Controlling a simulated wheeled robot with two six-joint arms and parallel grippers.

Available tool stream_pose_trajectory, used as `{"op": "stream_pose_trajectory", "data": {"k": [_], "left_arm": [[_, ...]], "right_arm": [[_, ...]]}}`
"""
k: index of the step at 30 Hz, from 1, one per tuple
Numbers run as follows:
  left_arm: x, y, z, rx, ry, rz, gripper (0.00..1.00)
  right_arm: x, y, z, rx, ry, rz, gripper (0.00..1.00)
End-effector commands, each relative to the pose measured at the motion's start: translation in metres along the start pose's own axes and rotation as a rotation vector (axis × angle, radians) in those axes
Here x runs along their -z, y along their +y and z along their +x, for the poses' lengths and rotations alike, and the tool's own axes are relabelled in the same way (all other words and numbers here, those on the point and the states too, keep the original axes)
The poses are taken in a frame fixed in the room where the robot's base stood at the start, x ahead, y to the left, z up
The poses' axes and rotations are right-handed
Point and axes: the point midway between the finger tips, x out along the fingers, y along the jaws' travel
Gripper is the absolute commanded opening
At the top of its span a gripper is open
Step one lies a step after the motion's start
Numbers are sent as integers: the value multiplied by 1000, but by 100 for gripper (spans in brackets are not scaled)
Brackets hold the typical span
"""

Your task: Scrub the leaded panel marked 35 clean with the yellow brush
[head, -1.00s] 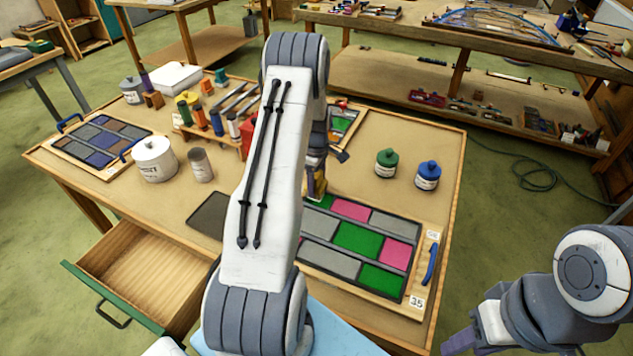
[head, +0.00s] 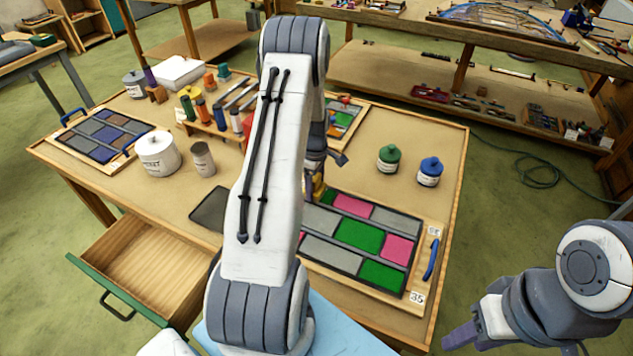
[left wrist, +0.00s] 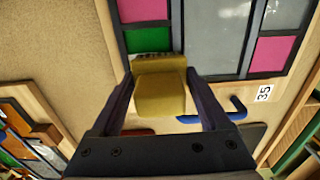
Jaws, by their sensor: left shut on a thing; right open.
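The leaded panel marked 35 (head: 331,258) lies at the table's front right, with green, pink and grey panes in dark leading. The grey panes look dull, as if coated. My left gripper (left wrist: 158,95) is shut on the yellow brush (left wrist: 160,97), bristles at a green pane (left wrist: 147,40). I cannot tell whether they touch. In the head view my arm mostly hides the brush, at the panel's far left. My right gripper (head: 460,338) is open and empty, off the table's right side.
Green (head: 388,158) and blue (head: 429,171) lidded jars stand behind the panel. A blue handle (head: 431,259) is on its right border. Another panel (head: 103,138), a white pot (head: 157,154) and a tool rack stand at left. A drawer (head: 140,270) hangs open in front.

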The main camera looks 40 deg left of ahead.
Motion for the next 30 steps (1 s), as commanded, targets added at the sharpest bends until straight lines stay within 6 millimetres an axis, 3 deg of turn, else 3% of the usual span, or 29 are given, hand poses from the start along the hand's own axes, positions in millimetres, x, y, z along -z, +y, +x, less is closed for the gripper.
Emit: {"op": "stream_pose_trajectory", "data": {"k": [4,14,30], "left_arm": [[0,-9,0,0,0,0,35],[0,-9,-2,-1,0,1,35],[0,-9,-43,-1,0,1,35]], "right_arm": [[0,0,-2,0,0,0,45],[0,0,-3,0,0,0,45],[2,-2,-33,0,0,0,45]]}}
